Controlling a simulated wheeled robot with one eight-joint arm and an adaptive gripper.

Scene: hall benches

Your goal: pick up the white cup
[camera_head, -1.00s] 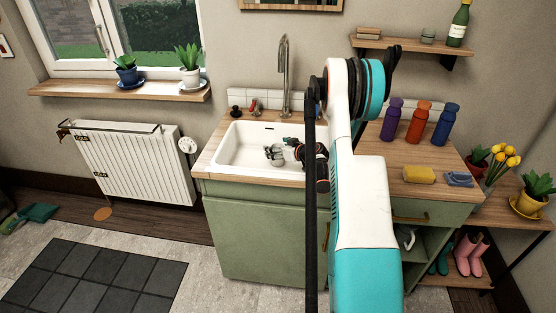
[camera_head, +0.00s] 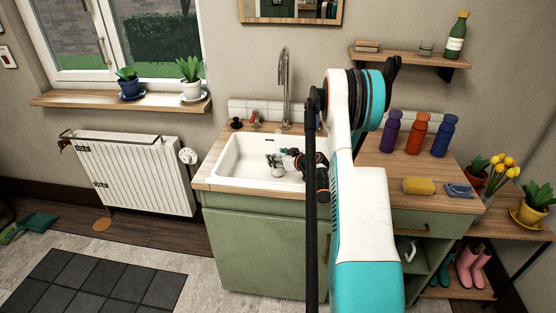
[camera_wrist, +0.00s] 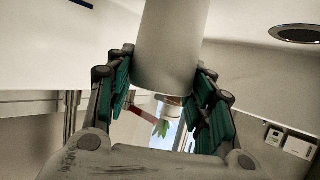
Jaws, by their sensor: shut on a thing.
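The white cup (camera_wrist: 170,45) fills the upper middle of the wrist view as a smooth pale cylinder, its top end cut off by the frame. My gripper (camera_wrist: 168,95) is shut on it, with teal-padded fingers on both sides. In the head view my gripper (camera_head: 284,160) is over the white sink basin (camera_head: 236,168), left of my upright arm. The cup is hard to make out there against the white basin, and my arm hides the basin's right side. I cannot tell from the head view whether the cup touches the basin.
A tall metal tap (camera_head: 285,85) stands behind the basin. A drain (camera_wrist: 296,34) shows in the wrist view.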

